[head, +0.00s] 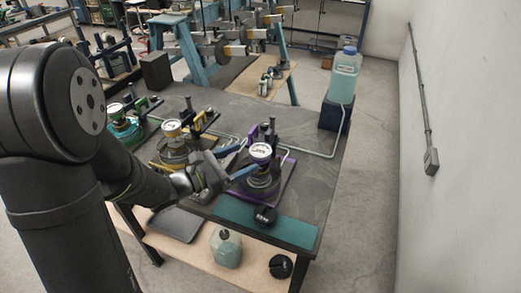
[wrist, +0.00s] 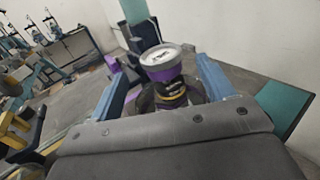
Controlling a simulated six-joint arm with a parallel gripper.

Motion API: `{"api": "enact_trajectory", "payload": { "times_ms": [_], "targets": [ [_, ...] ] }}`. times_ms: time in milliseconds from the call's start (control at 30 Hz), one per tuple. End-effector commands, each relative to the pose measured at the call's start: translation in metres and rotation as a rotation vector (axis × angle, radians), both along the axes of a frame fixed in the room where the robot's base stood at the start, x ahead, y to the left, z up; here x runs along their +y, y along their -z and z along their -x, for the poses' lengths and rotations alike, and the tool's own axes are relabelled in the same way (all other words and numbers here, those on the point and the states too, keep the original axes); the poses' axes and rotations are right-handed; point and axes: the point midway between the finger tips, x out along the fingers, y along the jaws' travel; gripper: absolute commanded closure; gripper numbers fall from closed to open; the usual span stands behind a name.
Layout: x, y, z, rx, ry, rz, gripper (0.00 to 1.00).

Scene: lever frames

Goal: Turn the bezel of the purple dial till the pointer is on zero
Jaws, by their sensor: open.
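The purple dial (head: 262,151) has a white round face and stands upright on a dark fixture with a purple base plate (head: 288,185), at the middle of the bench in the head view. In the wrist view the dial (wrist: 162,56) shows its pale face edge-on over a purple bezel (wrist: 166,73). My gripper (head: 247,157) is open, with its blue fingers pointing at the dial from the left. In the wrist view the fingers of my gripper (wrist: 160,66) lie one on each side of the dial, with gaps. The pointer and zero mark are too small to read.
A yellow dial fixture (head: 172,130) and a teal one (head: 116,110) stand left on the bench. A blue-green bottle (head: 344,75) stands on a dark block at the back right. A teal mat (head: 290,231) lies at the front edge, with a small black object (head: 265,215) nearby.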

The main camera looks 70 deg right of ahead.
Motion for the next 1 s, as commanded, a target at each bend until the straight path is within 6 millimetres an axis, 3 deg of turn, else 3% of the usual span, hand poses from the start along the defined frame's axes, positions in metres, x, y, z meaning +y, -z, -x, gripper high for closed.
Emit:
{"api": "enact_trajectory", "payload": {
  "times_ms": [200, 400, 800, 1000],
  "targets": [
    [-0.031, 0.000, 0.023, -0.001, 0.004, -0.001, 0.25],
    [-0.050, 0.000, 0.034, -0.001, 0.001, 0.001, 0.25],
    [-0.055, 0.000, 0.038, 0.000, 0.000, 0.000, 0.25],
    [-0.055, 0.000, 0.037, 0.000, 0.000, 0.000, 0.65]
  ]
}}
